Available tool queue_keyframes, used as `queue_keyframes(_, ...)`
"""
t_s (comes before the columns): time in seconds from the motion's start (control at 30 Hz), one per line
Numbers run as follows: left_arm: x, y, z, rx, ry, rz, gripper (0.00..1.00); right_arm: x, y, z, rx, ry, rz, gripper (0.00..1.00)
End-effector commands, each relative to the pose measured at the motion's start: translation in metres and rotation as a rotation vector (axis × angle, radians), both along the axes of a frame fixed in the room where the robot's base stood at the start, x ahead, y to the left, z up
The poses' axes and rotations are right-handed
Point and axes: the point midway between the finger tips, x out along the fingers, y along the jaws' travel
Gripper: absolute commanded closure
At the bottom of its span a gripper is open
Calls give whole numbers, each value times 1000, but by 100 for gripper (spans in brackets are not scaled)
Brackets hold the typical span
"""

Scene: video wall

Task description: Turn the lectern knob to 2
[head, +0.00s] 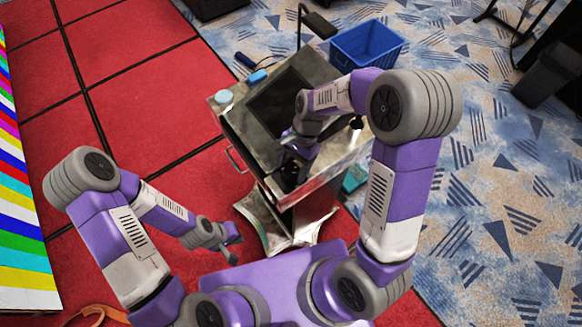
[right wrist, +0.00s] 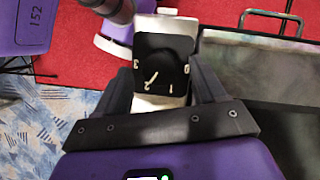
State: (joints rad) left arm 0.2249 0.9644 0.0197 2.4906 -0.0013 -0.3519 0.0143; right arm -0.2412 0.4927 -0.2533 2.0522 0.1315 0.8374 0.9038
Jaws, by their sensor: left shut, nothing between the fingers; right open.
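The lectern (head: 232,125) stands in the middle of the head view, with a metal top and a dark screen panel. In the right wrist view the lectern knob (right wrist: 165,62) is a dark round shape on a black plate with small white marks. My right gripper (head: 290,165) is over the lectern's near part. In the wrist view its open fingers (right wrist: 165,85) stand on either side of the knob plate. Contact cannot be told. My left gripper (head: 233,240) is shut and empty, left of the lectern's base.
A light blue round object (head: 224,97) lies on the lectern's left corner. A blue bin (head: 367,48) stands behind it. A thin dark lamp (head: 318,23) rises at the lectern's back. A striped colour panel (head: 22,225) is at far left. Red floor left of the lectern is clear.

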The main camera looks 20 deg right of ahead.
Motion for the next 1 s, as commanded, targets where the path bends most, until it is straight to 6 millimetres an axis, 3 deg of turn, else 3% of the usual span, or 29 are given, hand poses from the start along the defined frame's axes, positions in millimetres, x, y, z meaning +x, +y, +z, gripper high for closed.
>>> queue_keyframes(0.2, 0, 0, 3, 0, 0, 0, 100, 9, -12, 36, 1, -7, -4, 30)
queue_keyframes(0.4, 0, 0, 4, 0, 0, 0, 100, 14, -19, 57, 0, -3, -1, 30)
queue_keyframes(1.0, 0, 0, 4, 0, 0, 0, 100, 14, -20, 60, 0, -2, -1, 30)
